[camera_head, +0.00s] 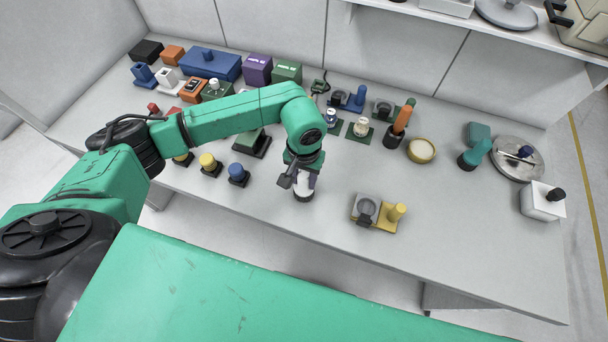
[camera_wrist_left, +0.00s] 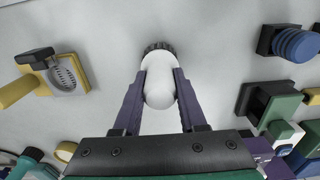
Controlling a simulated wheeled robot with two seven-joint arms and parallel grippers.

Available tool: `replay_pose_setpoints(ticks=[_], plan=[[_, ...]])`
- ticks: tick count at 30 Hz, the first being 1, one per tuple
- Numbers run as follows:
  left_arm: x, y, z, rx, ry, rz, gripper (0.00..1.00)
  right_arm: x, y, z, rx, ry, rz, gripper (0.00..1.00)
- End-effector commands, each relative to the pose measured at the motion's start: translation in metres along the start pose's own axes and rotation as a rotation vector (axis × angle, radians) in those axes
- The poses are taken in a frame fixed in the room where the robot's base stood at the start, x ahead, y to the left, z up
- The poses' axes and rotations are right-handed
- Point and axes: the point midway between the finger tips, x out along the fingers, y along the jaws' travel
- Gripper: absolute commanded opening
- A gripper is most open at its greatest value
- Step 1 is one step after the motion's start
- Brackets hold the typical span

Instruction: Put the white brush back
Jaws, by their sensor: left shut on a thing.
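The white brush (camera_head: 304,186) has a rounded white handle and a dark bristle end pointing down. My left gripper (camera_wrist_left: 159,92) is shut on its handle, one purple-grey finger on each side. In the left wrist view the white brush (camera_wrist_left: 159,80) sits between the fingers, with its dark bristle ring at the far end. In the head view it is upright over the middle of the table, partly hidden by the gripper. I cannot tell whether the bristles touch the table. My right gripper is not in view.
A yellow-based piece (camera_head: 385,223) lies right of my gripper. An orange-handled brush (camera_head: 404,115), a teal-handled brush (camera_head: 476,153), a brass bowl (camera_head: 421,150) and a round metal tray (camera_head: 530,168) stand farther right. Several coloured blocks crowd the left. The table's front middle is clear.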

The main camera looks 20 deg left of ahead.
Motion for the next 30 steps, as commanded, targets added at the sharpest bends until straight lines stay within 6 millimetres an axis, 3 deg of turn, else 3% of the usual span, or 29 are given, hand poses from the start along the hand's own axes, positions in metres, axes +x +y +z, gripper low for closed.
replay_pose_setpoints(ticks=[7, 8, 10, 21, 23, 30], plan=[[0.004, 0.000, -0.001, -0.001, 0.001, 0.000, 0.00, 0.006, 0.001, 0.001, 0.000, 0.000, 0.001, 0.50], [0.004, 0.000, -0.001, -0.001, 0.001, 0.000, 0.45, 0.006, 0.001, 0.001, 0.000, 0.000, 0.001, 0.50], [0.002, 0.000, 0.000, -0.001, 0.001, 0.000, 0.71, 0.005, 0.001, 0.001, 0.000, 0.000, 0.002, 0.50], [-0.004, 0.000, 0.000, -0.001, 0.000, 0.000, 0.71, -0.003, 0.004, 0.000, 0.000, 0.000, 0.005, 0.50], [-0.007, 0.000, -0.002, -0.001, 0.005, 0.001, 0.71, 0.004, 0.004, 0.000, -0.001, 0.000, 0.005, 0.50], [-0.066, 0.000, -0.002, 0.001, 0.009, 0.001, 0.71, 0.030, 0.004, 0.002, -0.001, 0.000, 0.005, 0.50]])
